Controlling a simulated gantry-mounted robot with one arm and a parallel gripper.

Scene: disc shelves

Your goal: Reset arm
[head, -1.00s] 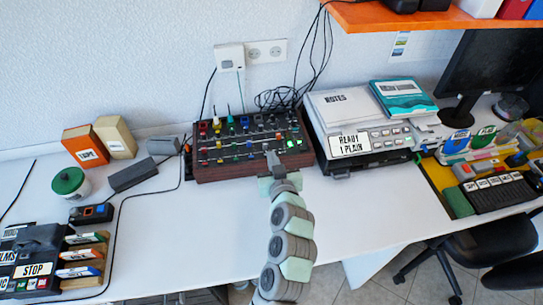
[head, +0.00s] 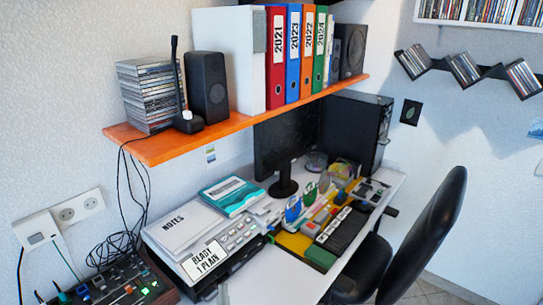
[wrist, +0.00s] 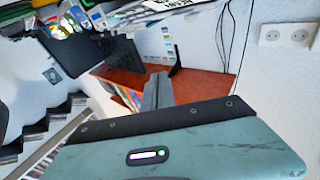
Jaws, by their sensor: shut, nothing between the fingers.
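My gripper (wrist: 157,92) shows in the wrist view, its narrow grey fingers together with nothing between them. Its teal housing, with a small lit indicator, fills the bottom of that view. The fingers are seen against the orange shelf (wrist: 205,84), apparently in free space; how far off the shelf is I cannot tell. In the head view only a small pale tip shows at the bottom edge, perhaps part of my arm; the rest is out of frame.
The orange shelf (head: 240,118) with binders, speakers and a CD stack overhangs the desk. Below are a dark monitor (head: 285,148), a printer-like device (head: 205,240) and a control box with knobs (head: 120,285). A black chair (head: 425,235) stands at the right. Disc racks (head: 465,68) hang on the far wall.

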